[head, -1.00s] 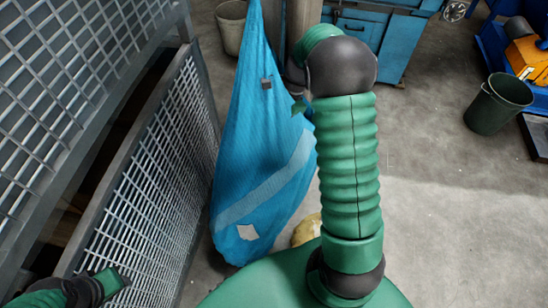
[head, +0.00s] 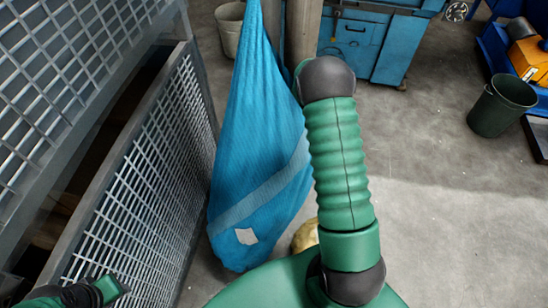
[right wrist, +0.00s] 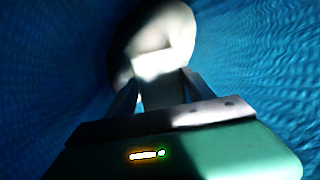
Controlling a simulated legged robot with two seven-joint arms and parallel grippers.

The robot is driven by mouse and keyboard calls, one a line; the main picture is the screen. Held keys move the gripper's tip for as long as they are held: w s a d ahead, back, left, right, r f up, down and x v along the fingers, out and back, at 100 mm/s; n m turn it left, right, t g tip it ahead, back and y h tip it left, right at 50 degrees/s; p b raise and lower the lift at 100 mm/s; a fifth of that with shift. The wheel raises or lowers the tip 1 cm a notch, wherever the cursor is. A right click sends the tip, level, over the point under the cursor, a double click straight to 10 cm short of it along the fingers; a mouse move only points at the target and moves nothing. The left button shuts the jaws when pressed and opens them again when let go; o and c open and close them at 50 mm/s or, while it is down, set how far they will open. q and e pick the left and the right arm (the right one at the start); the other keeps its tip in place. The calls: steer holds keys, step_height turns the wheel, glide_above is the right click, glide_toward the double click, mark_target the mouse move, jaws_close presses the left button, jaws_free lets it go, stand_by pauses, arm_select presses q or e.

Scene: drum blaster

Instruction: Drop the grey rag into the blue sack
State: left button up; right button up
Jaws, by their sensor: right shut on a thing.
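The blue sack (head: 258,165) hangs tall and narrow at the top, wide below, left of my right arm in the head view. In the right wrist view, blue woven cloth (right wrist: 50,80) surrounds my right gripper (right wrist: 160,85), so the hand is inside the sack. The gripper is shut on the grey rag (right wrist: 165,35), which looks like a pale, partly shaded bundle beyond the fingers. The rag and right gripper are hidden in the head view. My left gripper (head: 108,288) shows only partly at the lower left; its fingers are not clear.
A metal mesh barrier (head: 150,165) stands close on the left. Behind are a pale bin (head: 229,25) and a blue cabinet (head: 370,45). A dark green bucket (head: 500,105) stands at the right. A yellowish thing (head: 305,236) lies by the sack's base.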

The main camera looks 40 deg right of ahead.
steer(key=shift+s+f, duration=0.1)
steer(key=shift+f, duration=0.15)
steer(key=shift+f, duration=0.3)
steer(key=o, duration=1.2)
steer(key=shift+r, duration=0.4)
steer(key=p+v, duration=0.2)
steer(key=v, duration=1)
steer(key=shift+r+p, duration=0.25)
steer(key=shift+p, duration=0.05)
